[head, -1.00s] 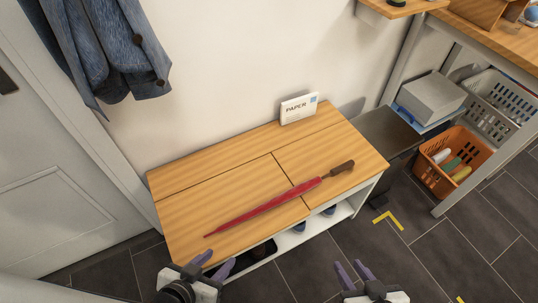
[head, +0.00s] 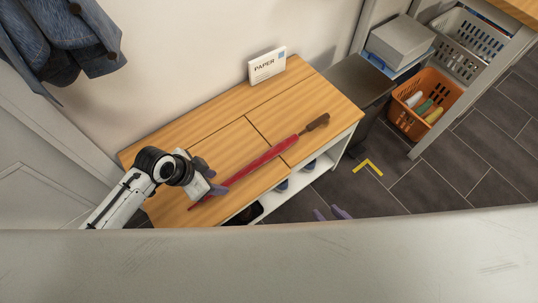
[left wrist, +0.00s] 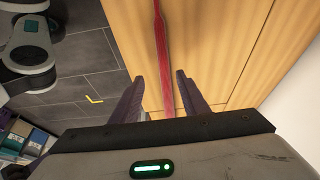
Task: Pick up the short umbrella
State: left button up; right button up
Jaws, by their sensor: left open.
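The short umbrella (head: 265,159) is red with a brown handle and lies closed and slantwise on a wooden bench top (head: 200,136). Its handle points to the right and back. My left gripper (head: 212,178) is over the tip half of the umbrella, its fingers apart. In the left wrist view the red umbrella (left wrist: 158,30) runs lengthwise between the open fingers (left wrist: 160,78), with nothing gripped. I cannot tell the remaining height exactly. My right gripper (head: 331,212) shows only its two purple fingertips, apart and empty, in front of the bench over the floor.
A white box marked PAPER (head: 267,66) stands at the bench's back edge, against the wall. Shoes (head: 283,184) sit in the shelf below. An orange basket (head: 424,104) and a grey box (head: 400,42) are at the right. A denim jacket (head: 60,45) hangs at upper left.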

aim_at(225, 183)
pick_arm(q)
jog(key=x, duration=0.2)
jog(key=b+x, duration=0.1)
jog(key=x, duration=0.3)
jog(key=shift+w+a+f, duration=0.2)
jog(key=shift+w+a, duration=0.05)
jog(key=shift+w, duration=0.05)
jog(key=shift+r, duration=0.1)
grip_shut()
